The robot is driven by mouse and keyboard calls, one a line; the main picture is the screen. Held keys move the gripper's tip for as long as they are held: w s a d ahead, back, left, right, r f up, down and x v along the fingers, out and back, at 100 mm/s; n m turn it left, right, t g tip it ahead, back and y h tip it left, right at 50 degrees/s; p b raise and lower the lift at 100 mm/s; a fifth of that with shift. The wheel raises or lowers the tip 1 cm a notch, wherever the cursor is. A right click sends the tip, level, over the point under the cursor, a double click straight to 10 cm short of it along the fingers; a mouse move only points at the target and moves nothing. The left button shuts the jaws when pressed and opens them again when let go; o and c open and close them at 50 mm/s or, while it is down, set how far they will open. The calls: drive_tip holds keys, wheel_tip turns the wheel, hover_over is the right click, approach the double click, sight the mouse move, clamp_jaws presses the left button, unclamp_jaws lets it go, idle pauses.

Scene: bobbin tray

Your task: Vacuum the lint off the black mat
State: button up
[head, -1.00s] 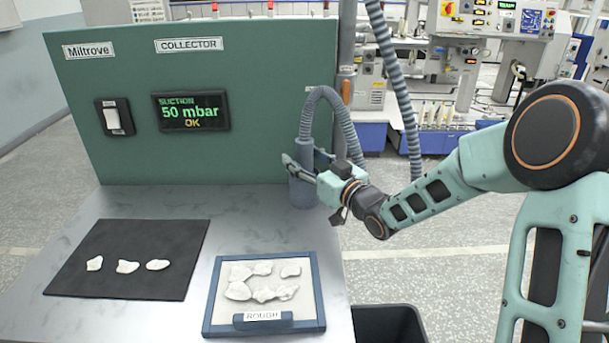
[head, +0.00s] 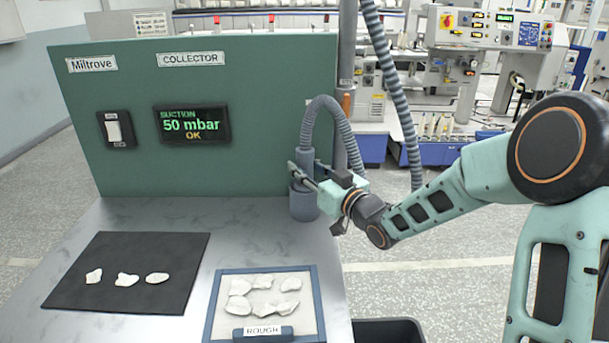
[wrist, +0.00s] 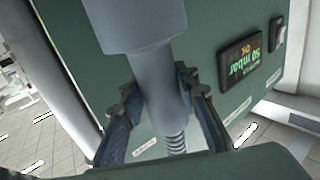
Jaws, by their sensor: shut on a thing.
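The black mat (head: 150,240) lies flat at the left of the bench with three white lint tufts on it: left (head: 94,276), middle (head: 126,280) and right (head: 157,278). The grey suction nozzle (head: 304,205) stands upright at the bench's back right, its ribbed hose (head: 335,112) arching from its top. My gripper (head: 301,178) is shut on the nozzle from the right, around its upper part. In the wrist view the nozzle (wrist: 140,30) sits between the two fingers (wrist: 160,95). The head view does not clearly show whether its base rests on the bench.
A green panel (head: 260,95) stands behind, with a switch (head: 115,129) and a display (head: 192,124) reading 50 mbar OK. A dark bin (head: 390,332) stands below the right edge.

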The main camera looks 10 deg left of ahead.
sight(305, 148)
wheel_tip(305, 148, up, 9)
drive_tip(key=shift+r+p, duration=0.1)
drive_tip(key=shift+p, duration=0.65)
drive_tip(key=shift+r+p, duration=1.45)
drive_tip(key=shift+r, duration=0.45)
